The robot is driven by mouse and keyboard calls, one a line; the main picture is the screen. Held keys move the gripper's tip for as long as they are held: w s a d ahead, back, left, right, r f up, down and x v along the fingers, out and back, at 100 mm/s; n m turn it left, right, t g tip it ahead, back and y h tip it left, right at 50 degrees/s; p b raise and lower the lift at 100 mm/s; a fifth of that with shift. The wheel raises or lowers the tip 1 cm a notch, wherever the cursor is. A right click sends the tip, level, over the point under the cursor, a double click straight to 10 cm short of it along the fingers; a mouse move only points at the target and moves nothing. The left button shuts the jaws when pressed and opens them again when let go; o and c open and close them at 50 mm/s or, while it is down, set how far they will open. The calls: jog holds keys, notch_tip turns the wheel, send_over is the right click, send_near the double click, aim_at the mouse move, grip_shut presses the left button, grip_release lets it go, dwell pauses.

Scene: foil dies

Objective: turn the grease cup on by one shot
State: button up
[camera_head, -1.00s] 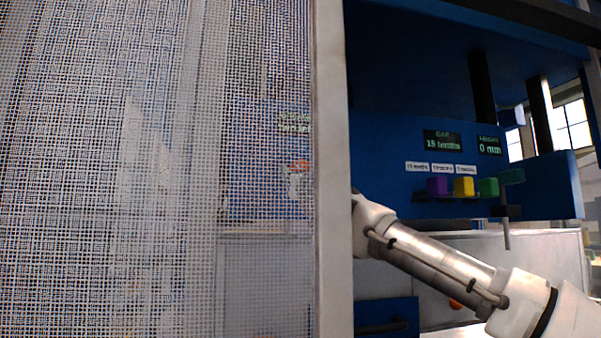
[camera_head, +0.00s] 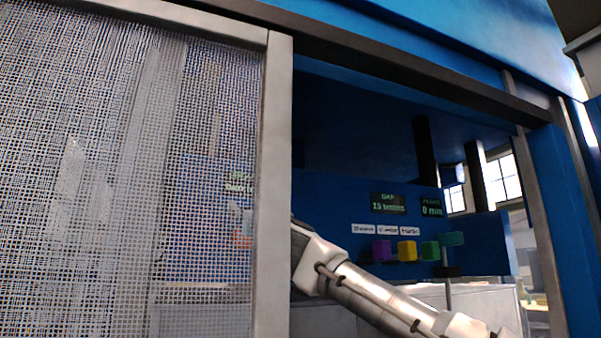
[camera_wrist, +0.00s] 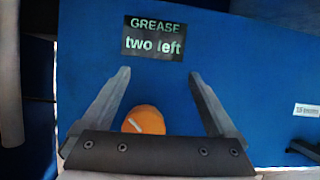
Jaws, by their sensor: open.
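The grease cup (camera_wrist: 145,119) shows in the wrist view as an orange round cap with a white line on it, against a blue panel. My gripper (camera_wrist: 158,73) is open, its two fingers apart on either side of the cap in the picture. The cap's lower part is hidden behind the gripper's dark base. A display (camera_wrist: 153,37) above reads "GREASE two left". In the head view, a blurred orange patch (camera_head: 240,240) shows through the mesh guard, and my gripper's end cannot be made out clearly there.
The mesh guard (camera_head: 120,190) covers the left of the head view, with a grey post (camera_head: 272,190) at its edge. My arm reaches in through the opening beside it. Inside are purple (camera_head: 381,250), yellow (camera_head: 407,250) and green (camera_head: 430,250) blocks below a gap display (camera_head: 388,202) reading "15 tenths".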

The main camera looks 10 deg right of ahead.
jog(key=s+d+r+p, duration=0.2)
jog(key=d+r, duration=0.4)
jog(key=d, duration=0.4)
jog(key=shift+s+p, duration=0.3)
jog(key=shift+p, duration=0.6)
jog(key=shift+f, duration=0.1)
